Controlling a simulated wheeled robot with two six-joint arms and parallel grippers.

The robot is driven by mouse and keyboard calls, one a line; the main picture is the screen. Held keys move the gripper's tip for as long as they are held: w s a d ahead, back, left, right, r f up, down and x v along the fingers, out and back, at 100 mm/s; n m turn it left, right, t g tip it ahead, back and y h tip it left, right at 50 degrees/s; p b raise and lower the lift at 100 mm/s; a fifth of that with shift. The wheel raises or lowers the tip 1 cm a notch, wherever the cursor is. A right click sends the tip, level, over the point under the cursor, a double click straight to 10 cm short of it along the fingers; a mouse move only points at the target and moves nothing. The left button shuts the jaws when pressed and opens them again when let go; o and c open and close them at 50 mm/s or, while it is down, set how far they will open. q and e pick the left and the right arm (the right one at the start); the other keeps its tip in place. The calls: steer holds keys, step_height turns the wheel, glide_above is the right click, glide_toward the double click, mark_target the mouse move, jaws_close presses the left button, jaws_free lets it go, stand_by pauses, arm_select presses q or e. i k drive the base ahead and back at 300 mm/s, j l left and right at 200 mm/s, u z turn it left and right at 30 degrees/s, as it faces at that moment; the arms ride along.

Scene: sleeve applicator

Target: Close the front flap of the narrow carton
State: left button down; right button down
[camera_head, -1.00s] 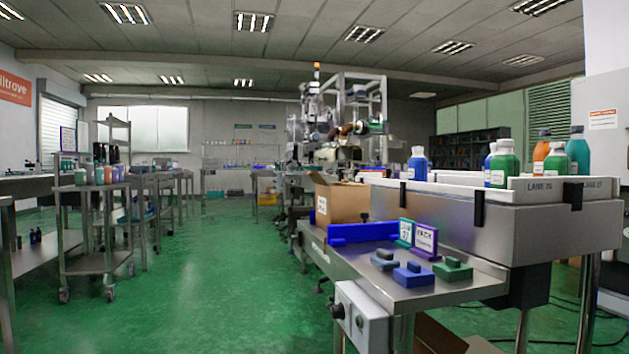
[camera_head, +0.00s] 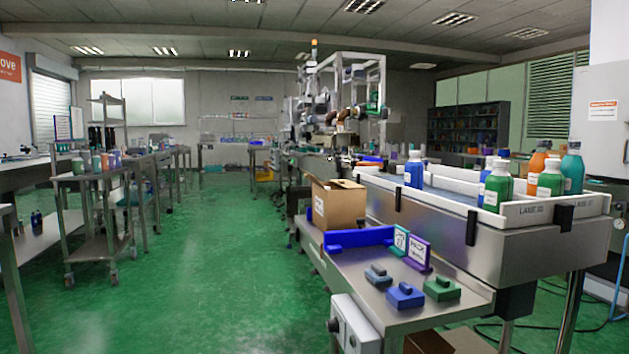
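A brown cardboard carton (camera_head: 339,207) stands on the far part of the steel side shelf, right of the picture's middle. Its top looks open, with flaps sticking up at the left and right edges. A white label is on its left face. I cannot tell from here which flap is the front one, or whether this is the narrow carton. Neither of my grippers shows in the head view.
The steel shelf (camera_head: 376,290) carries a blue rail (camera_head: 358,238), two small signs and several blue, grey and green blocks. A conveyor (camera_head: 470,245) with bottles stands behind it. A trolley (camera_head: 92,215) is at left. Green floor (camera_head: 210,270) between is clear.

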mark_target(308, 175)
steer(key=i+j+z, duration=0.1)
steer(key=i+z, duration=0.2)
steer(key=z, duration=0.15)
steer(key=i+j+z, duration=0.25)
steer(key=z, duration=0.15)
steer(key=i+j+z, duration=0.1)
steer(key=i+j, duration=0.4)
steer(key=i+j+z, duration=0.1)
steer(key=i+j, duration=0.35)
steer(key=j, duration=0.25)
